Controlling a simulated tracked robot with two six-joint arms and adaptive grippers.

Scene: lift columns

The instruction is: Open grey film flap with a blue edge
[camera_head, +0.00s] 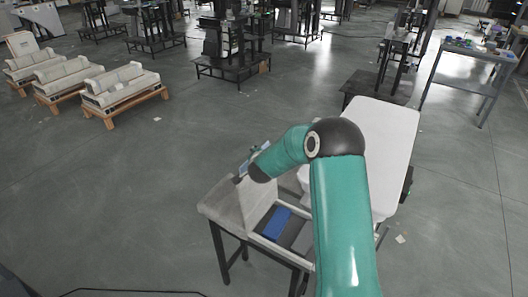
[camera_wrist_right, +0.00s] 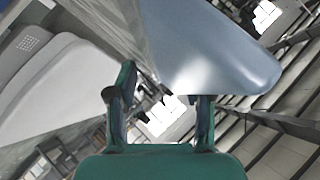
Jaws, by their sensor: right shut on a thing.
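The grey film flap (camera_head: 255,204) stands raised and tilted at the left side of an open compartment in the low table, in the head view. A small light blue patch (camera_head: 243,170) shows at its top, by my right gripper (camera_head: 250,162). In the right wrist view, a smooth blue-grey sheet (camera_wrist_right: 210,50) runs down to between the fingers of my right gripper (camera_wrist_right: 163,95). The gripper is shut on the flap; the exact contact is partly hidden by my wrist in the head view. My left gripper is not in view.
A blue block (camera_head: 276,224) lies in the open compartment of the table (camera_head: 222,207). A large white rounded panel (camera_head: 380,135) stands behind my arm. Pale benches (camera_head: 120,88) and dark workstations are farther back. The floor left of the table is clear.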

